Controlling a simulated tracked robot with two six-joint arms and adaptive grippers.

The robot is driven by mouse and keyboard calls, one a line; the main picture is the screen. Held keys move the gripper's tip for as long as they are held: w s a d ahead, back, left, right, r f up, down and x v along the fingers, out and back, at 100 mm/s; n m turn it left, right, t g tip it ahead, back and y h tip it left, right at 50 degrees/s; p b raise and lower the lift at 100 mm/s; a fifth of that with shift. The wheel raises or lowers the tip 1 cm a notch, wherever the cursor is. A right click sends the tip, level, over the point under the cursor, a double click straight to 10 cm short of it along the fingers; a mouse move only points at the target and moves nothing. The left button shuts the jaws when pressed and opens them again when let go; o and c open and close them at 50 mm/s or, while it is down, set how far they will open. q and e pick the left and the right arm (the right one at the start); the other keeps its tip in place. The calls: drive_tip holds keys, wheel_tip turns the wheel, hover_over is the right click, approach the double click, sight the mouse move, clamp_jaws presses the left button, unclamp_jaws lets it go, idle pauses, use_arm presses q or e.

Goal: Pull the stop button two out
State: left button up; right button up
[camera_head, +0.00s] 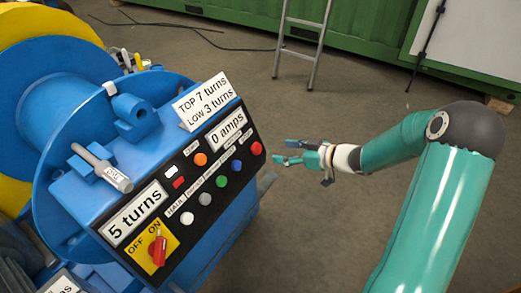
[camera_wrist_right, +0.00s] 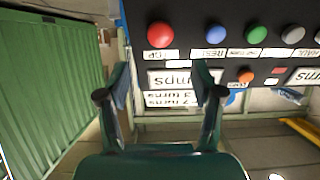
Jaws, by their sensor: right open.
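The red stop button (camera_head: 256,148) sits at the right end of the button row on the black control panel (camera_head: 212,151). It also shows in the right wrist view (camera_wrist_right: 160,34), upside down, beside a white label partly readable as "TOP". My right gripper (camera_head: 281,151) is open and empty, a short way right of the red button in the head view. In the right wrist view its two fingers (camera_wrist_right: 160,82) stand apart, with the button beyond and between them in line. I cannot tell the exact gap to the button. My left gripper is not in view.
Blue (camera_head: 236,165), green (camera_head: 221,181) and grey (camera_head: 204,198) buttons continue the row. A red rotary switch (camera_head: 159,250) sits on a yellow plate. A sign (camera_head: 205,101) stands above the panel. A ladder (camera_head: 300,45) and green container (camera_head: 250,12) stand behind; floor right of the panel is clear.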

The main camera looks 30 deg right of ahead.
sight(259, 148)
drive_tip(key=b+x, duration=0.1)
drive_tip(key=x, duration=0.9)
drive_tip(key=shift+f, duration=0.1)
drive_tip(key=shift+d, duration=0.1)
clamp_jaws()
